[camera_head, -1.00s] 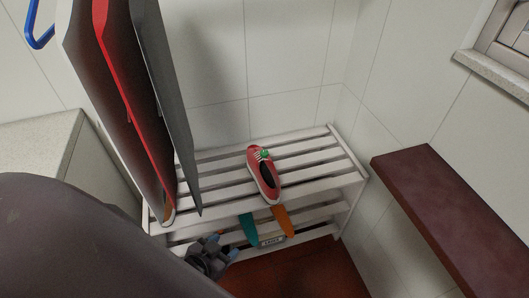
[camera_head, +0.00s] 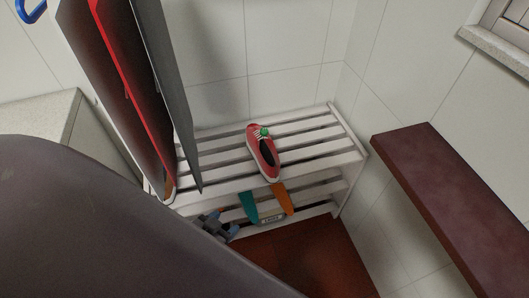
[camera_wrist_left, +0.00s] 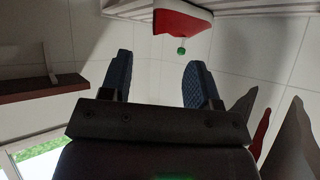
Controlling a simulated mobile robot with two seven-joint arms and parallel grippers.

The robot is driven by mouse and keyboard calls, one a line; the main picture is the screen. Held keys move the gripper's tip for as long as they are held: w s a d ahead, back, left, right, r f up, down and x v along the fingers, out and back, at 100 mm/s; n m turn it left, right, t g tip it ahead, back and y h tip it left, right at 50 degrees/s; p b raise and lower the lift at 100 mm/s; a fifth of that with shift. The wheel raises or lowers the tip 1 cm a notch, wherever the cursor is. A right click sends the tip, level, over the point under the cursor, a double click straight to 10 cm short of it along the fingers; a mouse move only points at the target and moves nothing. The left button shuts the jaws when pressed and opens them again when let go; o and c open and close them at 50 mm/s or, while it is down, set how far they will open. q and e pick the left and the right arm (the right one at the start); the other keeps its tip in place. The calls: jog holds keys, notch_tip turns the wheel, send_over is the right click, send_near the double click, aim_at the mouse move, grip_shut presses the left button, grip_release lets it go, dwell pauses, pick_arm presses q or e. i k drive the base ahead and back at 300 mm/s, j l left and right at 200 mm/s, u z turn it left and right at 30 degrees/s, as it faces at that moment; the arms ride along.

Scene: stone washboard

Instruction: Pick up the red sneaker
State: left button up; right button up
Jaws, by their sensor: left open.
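The red sneaker (camera_head: 262,152) with a white sole and a green spot on it lies on the top slats of a white slatted rack (camera_head: 312,143). In the left wrist view the sneaker (camera_wrist_left: 180,18) shows at the top edge, partly cut off, with a green ball beside it. My left gripper (camera_head: 232,231) is in front of the rack, below its top shelf and lower left of the sneaker, apart from it. Its two blue fingers (camera_wrist_left: 158,82) are spread with nothing between them in the wrist view. My right gripper is not in view.
Tall hanging panels (camera_head: 134,90), dark, red and grey, stand at the rack's left end. A teal and an orange strip (camera_head: 281,198) show under the top shelf. A dark red ledge (camera_head: 440,200) is at the right. The top slats right of the sneaker are free.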

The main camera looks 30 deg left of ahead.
aim_at(263, 150)
jog(key=u, duration=1.1)
jog(key=i+l+u, duration=0.25)
jog(key=i+u, duration=0.2)
jog(key=i, duration=0.05)
